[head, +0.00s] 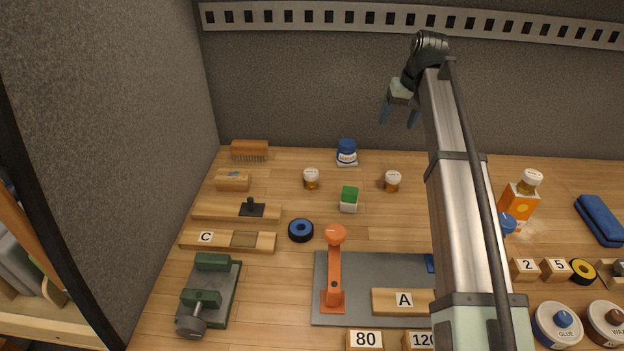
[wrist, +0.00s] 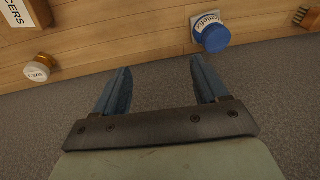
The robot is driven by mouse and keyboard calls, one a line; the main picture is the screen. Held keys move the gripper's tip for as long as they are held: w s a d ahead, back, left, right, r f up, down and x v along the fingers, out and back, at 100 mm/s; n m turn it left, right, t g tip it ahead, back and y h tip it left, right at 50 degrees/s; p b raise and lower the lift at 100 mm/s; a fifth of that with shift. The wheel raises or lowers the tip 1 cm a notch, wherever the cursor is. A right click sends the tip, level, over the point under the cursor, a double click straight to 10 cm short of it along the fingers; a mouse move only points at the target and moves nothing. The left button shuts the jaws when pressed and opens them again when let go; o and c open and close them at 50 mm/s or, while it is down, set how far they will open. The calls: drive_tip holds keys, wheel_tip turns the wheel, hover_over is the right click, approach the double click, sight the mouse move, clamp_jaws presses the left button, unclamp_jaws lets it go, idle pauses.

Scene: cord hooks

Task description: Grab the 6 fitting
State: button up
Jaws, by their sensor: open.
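My gripper (head: 399,118) is raised over the back of the bench, in front of the grey back wall. In the wrist view its two blue fingers (wrist: 160,68) are spread apart with nothing between them. I see no fitting marked 6 in either view. Blocks marked 2 (head: 525,269) and 5 (head: 556,269) stand at the right of the head view, beside a yellow-and-black roll (head: 583,271). Part of the bench is hidden behind my arm.
A blue-lidded jar (head: 347,152) stands at the back, also in the wrist view (wrist: 211,35). An orange upright tool (head: 335,265) and green vise (head: 209,291) stand in front.

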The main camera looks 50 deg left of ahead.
sight(311, 171)
drive_tip(key=s+a+n+h, duration=0.1)
drive_tip(key=s+a, duration=0.4)
drive_tip(key=s, duration=0.6)
drive_tip(key=s+a+n+h, duration=0.2)
drive_tip(key=s+a, duration=0.4)
drive_tip(key=s, duration=0.4)
wheel_tip(311, 171, down, 9)
drive_tip(key=shift+d+r, duration=0.15)
drive_tip(key=shift+r, duration=0.05)
drive_tip(key=shift+s+d+f, duration=0.1)
drive_tip(key=shift+f, duration=1.25)
drive_tip(key=shift+s+d+f, duration=0.1)
drive_tip(key=shift+f, duration=1.2)
drive_tip(key=shift+c, duration=0.3)
drive_tip(key=c, duration=1.1)
drive_tip(key=shift+c, duration=0.2)
